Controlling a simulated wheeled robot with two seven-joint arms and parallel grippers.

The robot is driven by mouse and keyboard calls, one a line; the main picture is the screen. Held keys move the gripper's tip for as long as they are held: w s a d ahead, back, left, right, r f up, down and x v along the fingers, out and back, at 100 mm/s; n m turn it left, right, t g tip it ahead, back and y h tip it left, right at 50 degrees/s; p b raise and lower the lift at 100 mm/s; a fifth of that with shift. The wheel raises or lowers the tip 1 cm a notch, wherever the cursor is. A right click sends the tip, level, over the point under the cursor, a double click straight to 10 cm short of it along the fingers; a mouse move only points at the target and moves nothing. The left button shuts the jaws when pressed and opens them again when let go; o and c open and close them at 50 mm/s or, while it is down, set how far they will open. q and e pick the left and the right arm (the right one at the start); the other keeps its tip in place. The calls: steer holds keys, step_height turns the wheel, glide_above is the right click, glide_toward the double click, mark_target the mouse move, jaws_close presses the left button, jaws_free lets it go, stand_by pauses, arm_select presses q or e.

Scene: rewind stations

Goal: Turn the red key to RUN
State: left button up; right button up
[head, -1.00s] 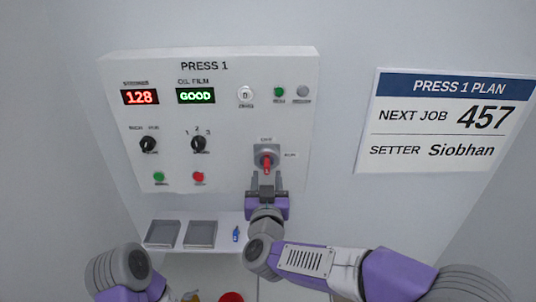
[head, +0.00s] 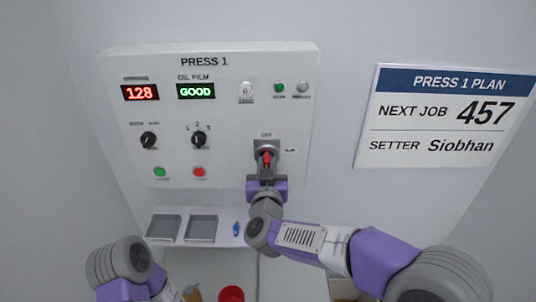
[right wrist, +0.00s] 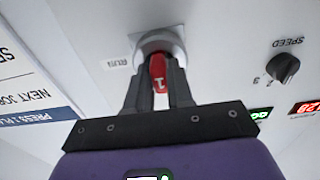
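The red key (head: 266,157) sits in a grey switch plate (head: 267,145) at the lower right of the PRESS 1 panel (head: 224,125). It stands about upright, under a small label that seems to read OFF. In the right wrist view the red key (right wrist: 158,73) shows between my fingers, with the RUN label (right wrist: 116,63) beside its round collar, upside down. My right gripper (head: 266,172) is at the key from below. In the wrist view its fingers (right wrist: 159,88) lie against both sides of the key. My left arm is low at left; its gripper is out of view.
The panel also carries black knobs (head: 199,140), a green button (head: 159,172), a red button (head: 199,172) and displays reading 128 and GOOD. A shelf (head: 182,241) below holds two grey trays and a small blue item (head: 236,229). A job sign (head: 441,117) hangs at right.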

jaws_close()
steer(key=shift+f+m+b, duration=0.15)
steer(key=shift+m+b, duration=0.55)
steer(key=shift+b, duration=0.1)
steer(key=shift+m+b, duration=1.25)
steer(key=shift+m, duration=0.35)
steer(key=shift+m+b, duration=0.75)
steer(key=shift+m, duration=0.35)
steer(key=shift+a, duration=0.1)
